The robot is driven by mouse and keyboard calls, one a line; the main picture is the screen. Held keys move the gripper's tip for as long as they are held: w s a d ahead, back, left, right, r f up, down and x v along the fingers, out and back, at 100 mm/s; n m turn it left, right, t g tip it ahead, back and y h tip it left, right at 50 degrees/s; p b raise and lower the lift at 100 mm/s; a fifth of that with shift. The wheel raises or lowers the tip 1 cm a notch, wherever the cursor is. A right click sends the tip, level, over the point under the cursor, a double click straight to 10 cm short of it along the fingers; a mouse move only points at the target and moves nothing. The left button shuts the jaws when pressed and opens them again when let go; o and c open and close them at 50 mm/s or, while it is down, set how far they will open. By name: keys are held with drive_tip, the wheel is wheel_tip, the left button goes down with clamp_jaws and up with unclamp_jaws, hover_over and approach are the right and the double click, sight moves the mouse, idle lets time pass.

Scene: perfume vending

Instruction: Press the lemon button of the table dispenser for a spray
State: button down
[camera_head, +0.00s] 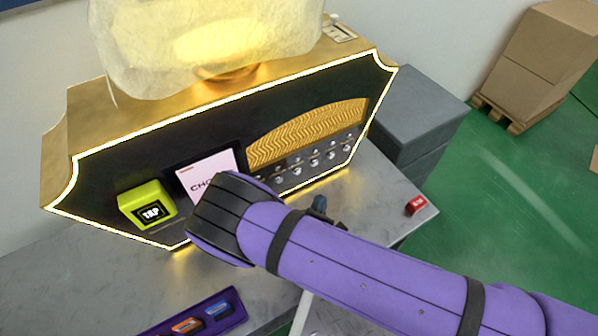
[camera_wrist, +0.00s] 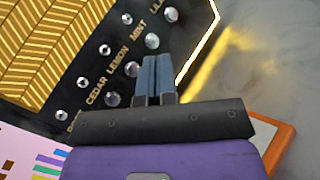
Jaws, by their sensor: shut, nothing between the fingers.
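The table dispenser (camera_head: 215,130) is a gold and black cabinet with a glowing edge, and its row of round silver buttons is on the front right. In the wrist view, the lemon button (camera_wrist: 132,69) sits beside the LEMON label, between the cedar button (camera_wrist: 113,100) and the mint button (camera_wrist: 152,41). My gripper (camera_wrist: 158,57) is shut and empty. Its blue fingertips appear just right of the lemon button and below the mint button; I cannot tell how far they are from the panel.
A screen (camera_head: 207,174) and a yellow-green TAP reader (camera_head: 147,205) are on the dispenser's front left. A purple tray (camera_head: 228,295) with small coloured items lies at the front.

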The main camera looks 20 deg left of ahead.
drive_tip(key=shift+w+a, duration=0.1)
drive_tip(key=w+a, duration=0.5)
drive_tip(key=a, duration=0.1)
drive_tip(key=shift+w+a, duration=0.25)
drive_tip(key=shift+a, duration=0.05)
drive_tip(key=shift+w+a, duration=0.1)
drive_tip(key=shift+w, duration=0.05)
idle(2.0)
drive_tip(key=shift+w+a, duration=0.15)
drive_tip(key=shift+a, duration=0.05)
drive_tip(key=shift+w+a, duration=0.3)
drive_tip(key=shift+a, duration=0.05)
idle(0.9)
drive_tip(key=shift+s+d, duration=0.1)
idle(0.3)
drive_tip(key=shift+s+d, duration=0.5)
drive_tip(key=shift+d, duration=0.05)
drive_tip(key=shift+s+d, duration=1.6)
drive_tip(key=shift+d, duration=0.3)
